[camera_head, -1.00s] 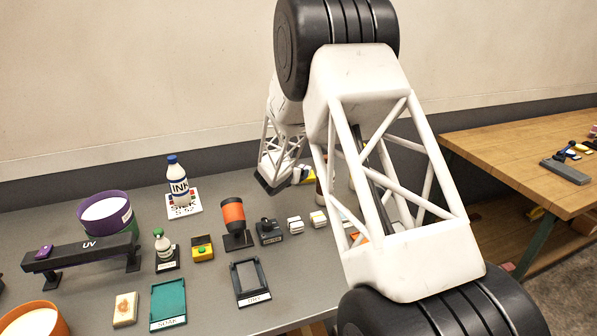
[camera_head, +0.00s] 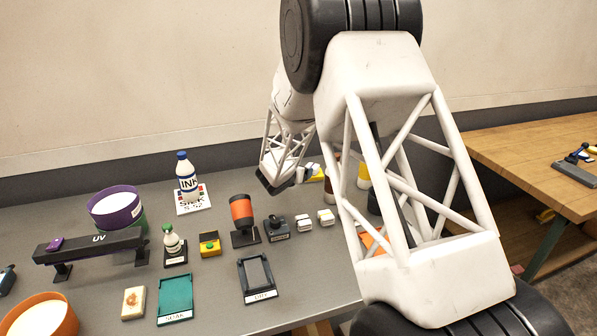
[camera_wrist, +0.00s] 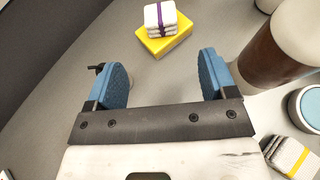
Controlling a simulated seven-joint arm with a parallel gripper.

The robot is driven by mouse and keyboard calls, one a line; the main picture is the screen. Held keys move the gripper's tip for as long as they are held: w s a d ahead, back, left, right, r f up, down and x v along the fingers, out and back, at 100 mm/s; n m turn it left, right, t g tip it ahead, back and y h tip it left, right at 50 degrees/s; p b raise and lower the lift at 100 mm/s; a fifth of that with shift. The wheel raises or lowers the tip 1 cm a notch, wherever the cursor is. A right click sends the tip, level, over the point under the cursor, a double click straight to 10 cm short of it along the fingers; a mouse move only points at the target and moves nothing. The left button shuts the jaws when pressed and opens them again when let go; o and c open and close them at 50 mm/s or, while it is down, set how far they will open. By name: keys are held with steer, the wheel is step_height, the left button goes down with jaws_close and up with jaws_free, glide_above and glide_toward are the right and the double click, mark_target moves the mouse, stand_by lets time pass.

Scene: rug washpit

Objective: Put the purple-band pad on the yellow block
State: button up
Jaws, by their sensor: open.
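The purple-band pad (camera_wrist: 160,17), a white stack with a purple band, rests on top of the yellow block (camera_wrist: 165,40) at the top of the wrist view. In the head view the yellow block (camera_head: 317,178) shows only partly beside my arm's end. My gripper (camera_wrist: 163,82) is open, with its two blue fingers apart and nothing between them. The pad and block lie beyond the fingertips, clear of them. In the head view the fingers are hard to make out.
A brown cylinder (camera_wrist: 278,50) stands close to the right finger. A yellow-band pad (camera_wrist: 291,156) lies at the lower right. In the head view, an ink bottle (camera_head: 186,172), a purple bowl (camera_head: 116,213) and two white pads (camera_head: 304,223) stand on the grey table. Bare table surrounds the block's left side.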

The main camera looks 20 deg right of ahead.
steer(key=s+r+m+g, duration=0.2)
steer(key=s+r+m, duration=0.35)
steer(key=s, duration=0.35)
steer(key=s+r+m+g+y, duration=0.1)
steer(key=s+r+m+g, duration=0.1)
steer(key=s+r+m, duration=0.55)
steer(key=s+r+m+g, duration=0.2)
steer(key=s+r, duration=0.2)
steer(key=s, duration=0.7)
steer(key=s+a+m+y, duration=0.3)
steer(key=s+a+m, duration=0.1)
steer(key=s, duration=0.6)
steer(key=s+a+r+m+y, duration=0.1)
steer(key=s+a+m, duration=0.3)
steer(key=s, duration=0.6)
steer(key=s+a+r+m+g+y, duration=0.1)
steer(key=s+a+m+y, duration=0.3)
steer(key=s, duration=0.5)
steer(key=shift+s+a+y, duration=0.3)
steer(key=shift+s+a, duration=0.1)
